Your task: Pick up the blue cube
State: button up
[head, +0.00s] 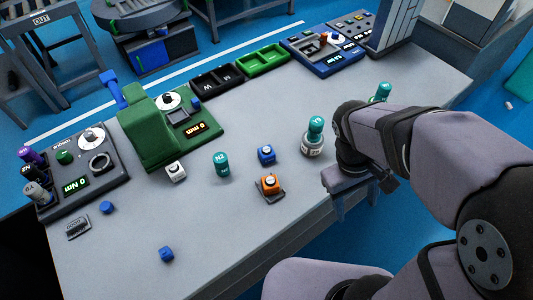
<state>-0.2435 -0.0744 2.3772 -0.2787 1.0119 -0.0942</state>
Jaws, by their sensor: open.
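A small blue cube (166,254) sits alone on the grey table near its front left edge in the head view. Another blue block (266,154) with a round mark on top stands mid-table, behind an orange block (269,185). A smaller blue piece (106,207) lies at the left; its exact shape is hard to tell. My gripper (356,207) is at the table's right front edge, pointing down, open and apart from all of these. Nothing shows between its fingers. The blue cubes are well to its left.
A teal cylinder (222,164) and a white block (175,171) stand mid-table. A teal-topped grey cylinder (314,136) stands close to my gripper. A green machine (150,130) and a dark panel (78,168) line the left back. The front middle of the table is clear.

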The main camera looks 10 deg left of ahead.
jog(key=w+a+n+t+h, duration=0.6)
jog(key=w+a+n, duration=0.3)
jog(key=n, duration=0.5)
jog(key=w+a+n+t+y+p, duration=0.25)
jog(key=a+n+t, duration=0.75)
jog(key=a, duration=0.8)
jog(key=n+g+y+b, duration=0.1)
jog(key=n, duration=0.1)
send_near(265, 151)
jog(key=shift+w+d+r, duration=0.2)
jog(key=shift+w+r, duration=0.05)
jog(key=shift+w, duration=0.05)
jog(key=shift+f+g, duration=0.25)
jog(key=shift+g, duration=0.05)
jog(key=shift+r+p+x, duration=0.2)
jog(key=shift+p+x, duration=0.65)
jog(key=shift+x, duration=0.65)
jog(key=shift+p+x, duration=0.95)
jog(key=shift+x, duration=1.3)
jog(key=shift+a, duration=0.15)
